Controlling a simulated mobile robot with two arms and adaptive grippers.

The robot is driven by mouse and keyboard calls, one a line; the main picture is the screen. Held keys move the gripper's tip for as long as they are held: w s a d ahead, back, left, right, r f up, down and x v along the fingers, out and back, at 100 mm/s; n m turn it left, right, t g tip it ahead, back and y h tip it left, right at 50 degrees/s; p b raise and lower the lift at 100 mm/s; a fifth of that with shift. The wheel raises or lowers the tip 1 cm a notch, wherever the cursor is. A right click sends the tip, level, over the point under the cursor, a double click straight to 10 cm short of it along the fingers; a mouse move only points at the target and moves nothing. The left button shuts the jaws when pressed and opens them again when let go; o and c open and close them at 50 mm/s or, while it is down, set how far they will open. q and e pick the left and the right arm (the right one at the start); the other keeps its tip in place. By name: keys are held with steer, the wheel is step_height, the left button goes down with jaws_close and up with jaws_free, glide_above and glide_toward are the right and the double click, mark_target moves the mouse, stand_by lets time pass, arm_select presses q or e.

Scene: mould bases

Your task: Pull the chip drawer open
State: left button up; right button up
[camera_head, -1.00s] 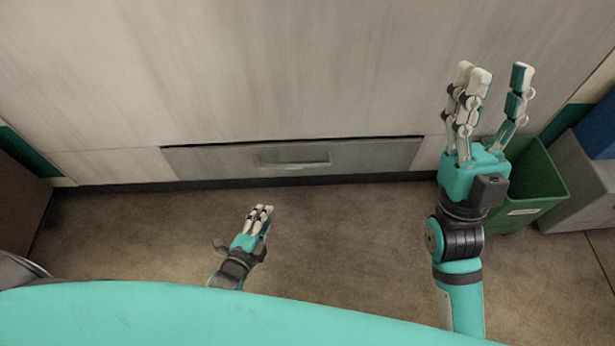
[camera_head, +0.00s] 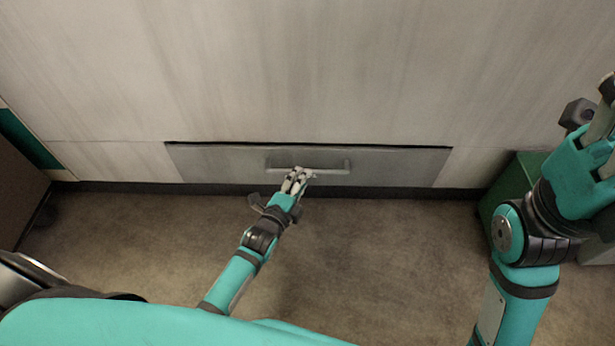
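The grey chip drawer (camera_head: 400,168) is low in the pale cabinet front, with its front looking flush and a dark gap along its top edge. Its bar handle (camera_head: 335,169) runs across the middle. My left gripper (camera_head: 299,176) is at the left half of the handle, its fingers overlapping the bar in the picture. I cannot tell whether they touch it or are closed around it. My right gripper (camera_head: 604,115) is raised at the right edge, away from the drawer. Its fingers are partly cut off by the frame.
A green bin (camera_head: 515,185) stands at the right, partly behind my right arm. A dark brown unit (camera_head: 18,190) stands at the far left. The floor (camera_head: 390,240) in front of the drawer is clear apart from my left arm.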

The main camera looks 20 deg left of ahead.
arm_select(q)
steer(key=shift+b+x, duration=0.85)
steer(key=shift+x, duration=1.5)
jaws_close()
